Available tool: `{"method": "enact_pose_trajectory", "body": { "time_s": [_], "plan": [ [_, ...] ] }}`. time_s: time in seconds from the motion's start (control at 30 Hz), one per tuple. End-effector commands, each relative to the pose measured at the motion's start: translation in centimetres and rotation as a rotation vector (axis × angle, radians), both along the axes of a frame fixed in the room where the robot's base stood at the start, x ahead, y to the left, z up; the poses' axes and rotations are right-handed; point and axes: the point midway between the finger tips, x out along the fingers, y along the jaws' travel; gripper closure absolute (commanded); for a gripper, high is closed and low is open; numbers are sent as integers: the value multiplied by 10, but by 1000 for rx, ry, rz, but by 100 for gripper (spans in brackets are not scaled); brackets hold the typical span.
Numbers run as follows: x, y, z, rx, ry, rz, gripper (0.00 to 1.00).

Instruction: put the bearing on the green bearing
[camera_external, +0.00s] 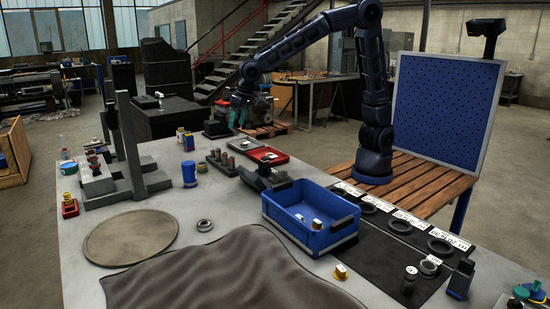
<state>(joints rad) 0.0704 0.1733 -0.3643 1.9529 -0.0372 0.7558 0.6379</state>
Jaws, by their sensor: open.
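A small metal ring that looks like a bearing (204,225) lies flat on the grey table between the round brown disc and the blue crate. A second pale ring (430,266) lies at the right end of the black mat. I cannot pick out a clearly green bearing; green parts (536,291) show at the lower right corner, too cut off to identify. My gripper (237,118) is raised above the far part of the table, well away from both rings. Its fingers look apart, with nothing visible between them.
A blue crate (290,233) holding small parts stands mid-table, beside the black mat (378,262) with labelled dark rings. Crumpled dark cloth (225,275) covers the front. A grey stand (130,150) rises at left. Table around the nearer ring is clear.

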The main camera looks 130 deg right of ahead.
Motion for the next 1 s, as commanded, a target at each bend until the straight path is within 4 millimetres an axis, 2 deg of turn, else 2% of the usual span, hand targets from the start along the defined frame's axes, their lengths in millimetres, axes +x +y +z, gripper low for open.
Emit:
{"method": "enact_pose_trajectory", "body": {
  "time_s": [0.03, 0.2, 0.5, 0.77, 1.0],
  "plan": [
    [-11, 15, 11, 9, -8, 37, 32],
    [-47, 59, 38, 27, -23, 166, 32],
    [-121, 132, 73, 30, -50, 404, 32],
    [-192, 186, 87, 0, -69, 610, 32],
    [-260, 227, 86, -51, -78, 798, 32]
  ]
}}
